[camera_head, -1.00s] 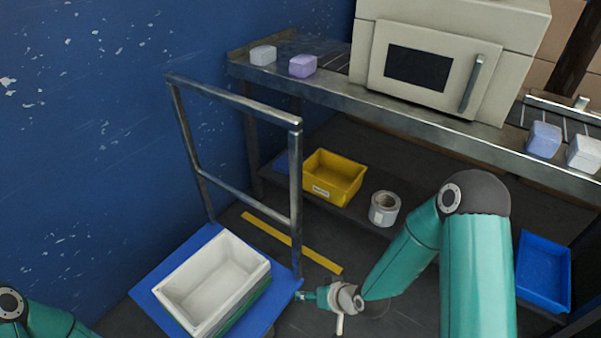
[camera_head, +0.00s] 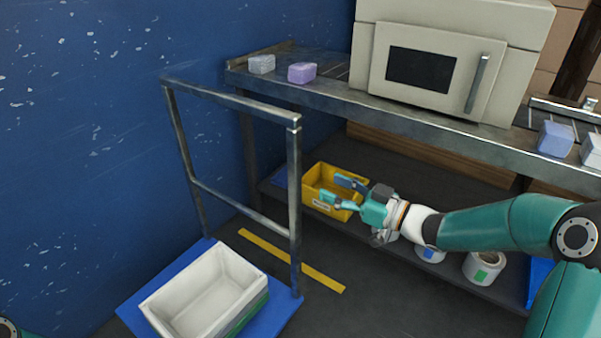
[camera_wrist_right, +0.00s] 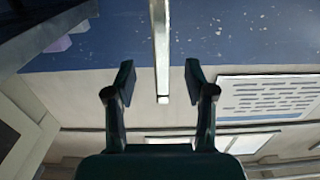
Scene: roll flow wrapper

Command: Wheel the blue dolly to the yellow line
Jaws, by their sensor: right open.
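The blue dolly (camera_head: 283,322) stands at the lower left, with a grey metal handle frame (camera_head: 246,104) rising at its far side. A white bin (camera_head: 207,291) sits on it, over a green one. The yellow line (camera_head: 318,276) lies on the floor just beyond the dolly, passing behind the handle's right post. My right gripper (camera_head: 336,190) is open and empty, right of that post and in front of the yellow bin. In the right wrist view a metal bar (camera_wrist_right: 160,45) shows between and beyond the open fingers (camera_wrist_right: 160,82). My left gripper is out of view.
A metal conveyor table (camera_head: 400,112) with a cream machine (camera_head: 440,65) runs along the back. Its lower shelf holds a yellow bin (camera_head: 318,178) and several rolls (camera_head: 483,267). A blue wall (camera_head: 80,150) is close on the dolly's left.

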